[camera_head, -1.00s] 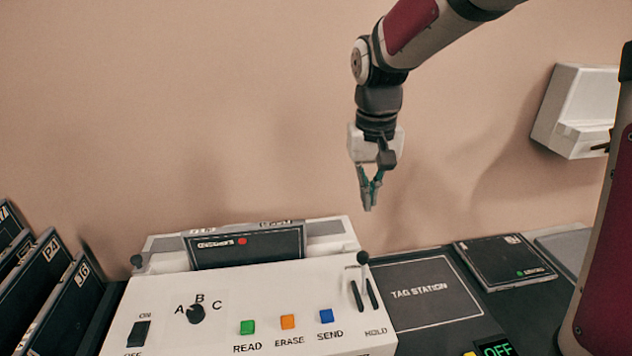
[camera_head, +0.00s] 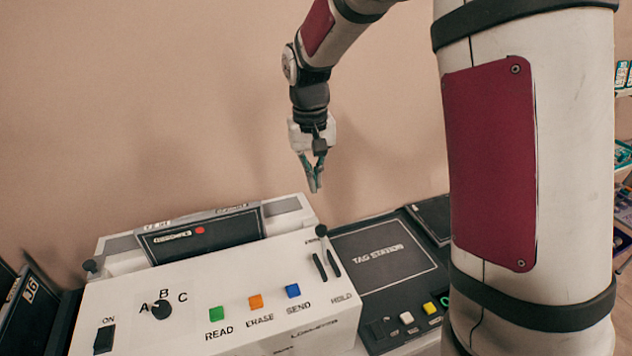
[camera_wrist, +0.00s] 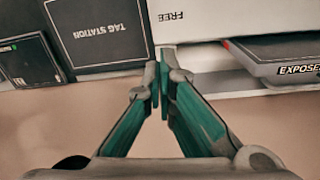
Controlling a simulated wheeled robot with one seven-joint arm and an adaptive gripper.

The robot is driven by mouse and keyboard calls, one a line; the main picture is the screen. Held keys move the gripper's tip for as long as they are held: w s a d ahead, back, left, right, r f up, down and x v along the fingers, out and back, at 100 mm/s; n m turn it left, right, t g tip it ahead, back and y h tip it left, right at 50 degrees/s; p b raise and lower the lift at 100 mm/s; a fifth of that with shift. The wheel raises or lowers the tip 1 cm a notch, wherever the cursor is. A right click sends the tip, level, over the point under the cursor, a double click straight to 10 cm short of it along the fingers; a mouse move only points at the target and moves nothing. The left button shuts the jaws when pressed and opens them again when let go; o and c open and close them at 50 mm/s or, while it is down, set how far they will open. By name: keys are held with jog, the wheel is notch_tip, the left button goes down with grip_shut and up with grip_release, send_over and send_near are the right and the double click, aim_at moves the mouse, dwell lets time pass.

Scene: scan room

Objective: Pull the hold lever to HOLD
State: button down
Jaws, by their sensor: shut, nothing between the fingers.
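The hold lever (camera_head: 321,231) has a dark round knob and stands at the top right of the white console (camera_head: 150,300), at the far end of its slots above the word HOLD. My gripper (camera_head: 316,190) hangs in the air above the lever, pointing down, apart from it. Its green-padded fingers are shut and empty. In the wrist view my gripper (camera_wrist: 161,75) points toward the console's edge, where the word FREE (camera_wrist: 170,16) shows upside down. The lever is not visible in the wrist view.
The console carries green, orange and blue buttons (camera_head: 292,291), a dial (camera_head: 162,310) and a switch (camera_head: 104,339). A dark display (camera_head: 200,236) stands behind. The black tag station (camera_head: 385,280) lies to the right. My arm blocks the right side.

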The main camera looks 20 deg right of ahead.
aim_at(323, 246)
jog(key=f, duration=0.4)
jog(key=f+p, duration=0.1)
jog(key=f, duration=0.2)
jog(key=shift+s+d+f, duration=0.2)
jog(key=shift+f, duration=0.2)
jog(key=s, duration=0.1)
jog(key=p, duration=0.1)
jog(key=s+r, duration=0.1)
jog(key=shift+s+a+r, duration=0.1)
jog(key=shift+s+a, duration=0.15)
jog(key=shift+s, duration=0.05)
jog(key=shift+s+a+r+p, duration=0.1)
jog(key=shift+s+p, duration=0.2)
jog(key=shift+s, duration=0.1)
